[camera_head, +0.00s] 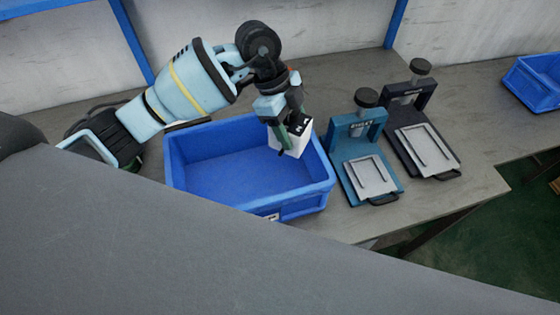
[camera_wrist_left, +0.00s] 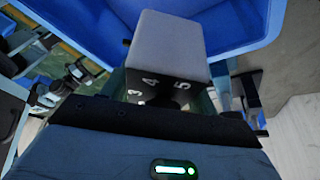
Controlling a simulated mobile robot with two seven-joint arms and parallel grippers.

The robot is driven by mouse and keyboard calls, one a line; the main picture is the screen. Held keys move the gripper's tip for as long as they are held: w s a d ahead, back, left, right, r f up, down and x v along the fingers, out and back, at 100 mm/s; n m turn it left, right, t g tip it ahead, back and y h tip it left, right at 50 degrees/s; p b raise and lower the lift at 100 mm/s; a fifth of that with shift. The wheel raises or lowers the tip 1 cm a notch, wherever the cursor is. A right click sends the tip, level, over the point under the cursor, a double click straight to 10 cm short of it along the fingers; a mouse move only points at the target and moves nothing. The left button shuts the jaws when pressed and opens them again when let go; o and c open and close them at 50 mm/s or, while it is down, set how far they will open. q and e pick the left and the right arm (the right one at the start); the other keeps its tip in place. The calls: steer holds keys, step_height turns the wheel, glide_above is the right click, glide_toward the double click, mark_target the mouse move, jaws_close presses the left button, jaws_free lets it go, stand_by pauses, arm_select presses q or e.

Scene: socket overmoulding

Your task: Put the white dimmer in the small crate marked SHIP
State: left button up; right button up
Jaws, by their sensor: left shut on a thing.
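The white dimmer (camera_head: 296,143) is a pale block with a black face; in the left wrist view (camera_wrist_left: 168,42) white digits show on that face. My left gripper (camera_head: 288,136) is shut on it, one finger to each side. It holds the dimmer over the right part of an open blue crate (camera_head: 181,180), near its right wall. The crate's floor looks empty in the part I can see. A small pale label sits on its front wall, too small and partly cut off to read. The blue crate also shows in the left wrist view (camera_wrist_left: 240,22). My right gripper is not in view.
A teal press fixture (camera_head: 352,150) stands close to the crate's right side, with a dark press fixture (camera_head: 408,112) beyond it. Another blue crate (camera_head: 530,88) is at the far right. Bare grey table (camera_head: 475,125) lies between. A blue frame post rises behind my left arm.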

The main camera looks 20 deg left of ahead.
arm_select(q)
step_height(320, 180, down, 13)
steer(key=shift+f+b, duration=0.15)
steer(key=shift+b, duration=0.55)
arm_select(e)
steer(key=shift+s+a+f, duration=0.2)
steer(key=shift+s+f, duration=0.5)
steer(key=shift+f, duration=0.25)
arm_select(q)
steer(key=o, duration=0.6)
steer(key=shift+f, duration=0.1)
steer(key=shift+o, duration=0.8)
